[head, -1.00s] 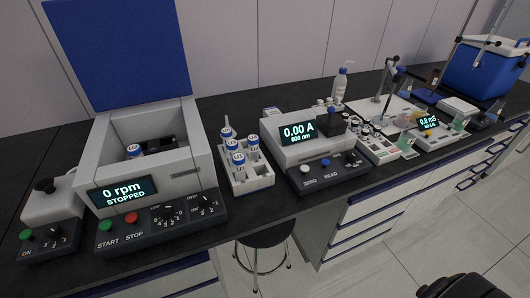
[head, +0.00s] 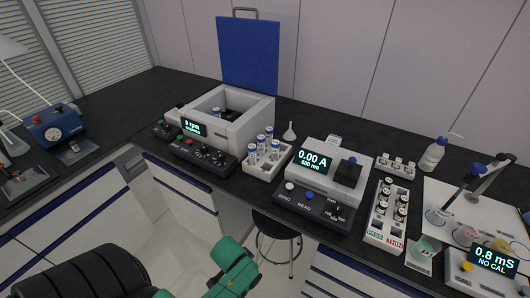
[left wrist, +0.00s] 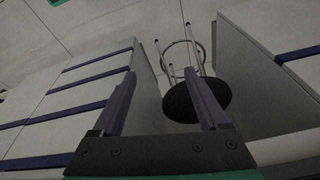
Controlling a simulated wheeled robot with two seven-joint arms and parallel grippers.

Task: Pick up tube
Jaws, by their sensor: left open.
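Several tubes with blue-and-white caps (head: 261,141) stand upright in a white rack (head: 251,166) beside the centrifuge. Another blue-capped tube (head: 217,111) sits inside the open centrifuge (head: 257,108), whose display shows a low rpm reading with small text. My left gripper (left wrist: 158,78) is open and empty in the left wrist view, above the floor, with a stool between and beyond its fingers. No tube shows in that view. A green and black part of my arm shows low in the head view, well below the bench top. My right gripper is not in view.
A photometer (head: 335,170) reading 0.00 A stands right of the rack. A small funnel (head: 289,133) is behind it. A rack of vials (head: 377,233), a wash bottle (head: 433,155) and a meter (head: 488,262) are further right. A round stool (head: 277,224) stands before the bench.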

